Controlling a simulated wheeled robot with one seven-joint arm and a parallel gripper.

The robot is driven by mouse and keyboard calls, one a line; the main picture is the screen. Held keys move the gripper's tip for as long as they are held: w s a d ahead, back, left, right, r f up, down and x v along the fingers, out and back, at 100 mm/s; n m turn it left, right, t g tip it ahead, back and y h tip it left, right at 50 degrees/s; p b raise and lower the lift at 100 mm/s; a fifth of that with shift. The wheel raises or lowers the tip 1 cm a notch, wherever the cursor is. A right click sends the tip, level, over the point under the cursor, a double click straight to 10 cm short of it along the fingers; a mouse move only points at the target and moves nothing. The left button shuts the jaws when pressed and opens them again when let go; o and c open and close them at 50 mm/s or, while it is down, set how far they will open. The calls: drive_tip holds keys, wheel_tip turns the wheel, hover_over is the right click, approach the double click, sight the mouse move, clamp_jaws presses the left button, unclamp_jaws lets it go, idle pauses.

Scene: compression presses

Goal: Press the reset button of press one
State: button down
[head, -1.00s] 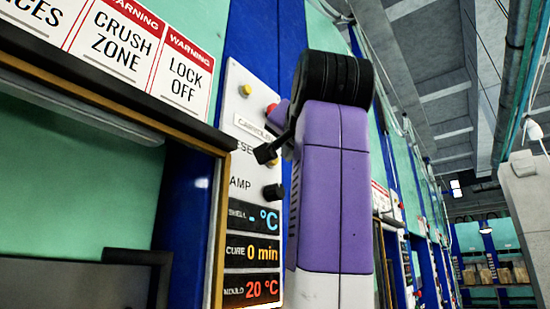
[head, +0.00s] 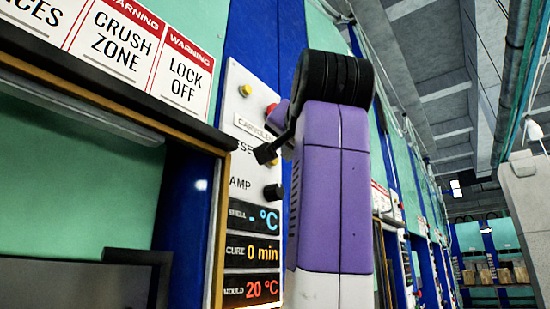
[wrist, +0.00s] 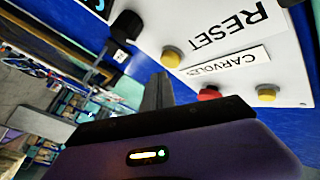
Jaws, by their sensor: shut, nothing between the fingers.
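The control panel of the near press (head: 240,125) is white, with a RESET label beside a yellow button. In the wrist view the yellow reset button (wrist: 172,58) is clear, next to the RESET label (wrist: 230,27). My gripper (head: 265,153) is shut and empty, in front of the panel by the RESET lettering.
A black knob (wrist: 125,27) sits near the reset button, by the AMP lettering in the head view. A red button (wrist: 208,93) and another yellow button (wrist: 267,93) are on the same panel. Displays (head: 252,252) are below. The press opening (head: 90,215) is left of the panel.

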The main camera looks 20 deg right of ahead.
drive_tip(key=shift+w+a, duration=0.25)
drive_tip(key=shift+w, duration=0.1)
drive_tip(key=shift+w+a, duration=0.3)
drive_tip(key=shift+w, duration=0.1)
idle(1.2)
drive_tip(key=shift+s+d+b, duration=0.35)
drive_tip(key=shift+s+d, duration=0.2)
drive_tip(key=shift+s, duration=0.2)
drive_tip(key=s+d+b, duration=0.1)
drive_tip(key=s, duration=0.1)
drive_tip(key=s+d, duration=0.2)
drive_tip(key=shift+b, duration=0.4)
drive_tip(key=shift+s, duration=0.1)
idle(0.9)
